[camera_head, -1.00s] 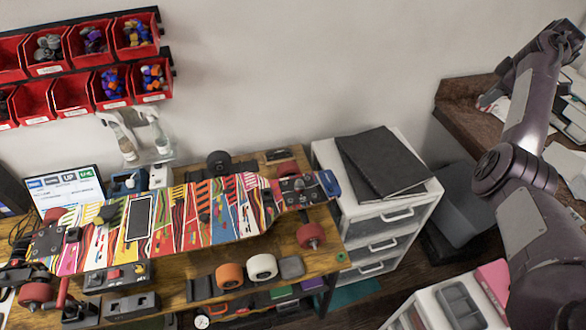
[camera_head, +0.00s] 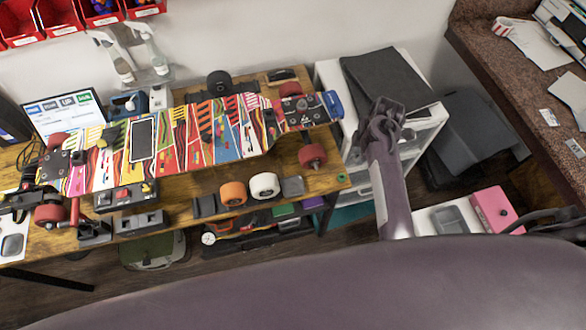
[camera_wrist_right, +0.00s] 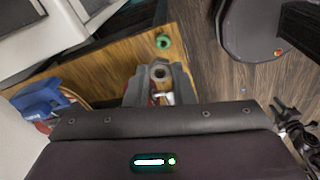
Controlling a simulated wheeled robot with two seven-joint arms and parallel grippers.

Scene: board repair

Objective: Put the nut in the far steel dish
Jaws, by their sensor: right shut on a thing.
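My right gripper (camera_head: 385,112) is in the head view, above the front of the white drawer unit, right of the bench. In the right wrist view its fingers (camera_wrist_right: 160,76) are shut on a small grey ring-shaped piece, which looks like the nut (camera_wrist_right: 160,72). The nut cannot be made out in the head view. I cannot pick out a steel dish for certain in either view. My left gripper is not in view.
The wooden bench (camera_head: 318,178) carries a colourful skateboard deck (camera_head: 190,140), an orange wheel (camera_head: 233,193) and a white wheel (camera_head: 265,185). A small green ring (camera_head: 342,177) lies at its right corner. A dark folder (camera_head: 375,80) lies on the drawer unit. A pink box (camera_head: 495,208) is at lower right.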

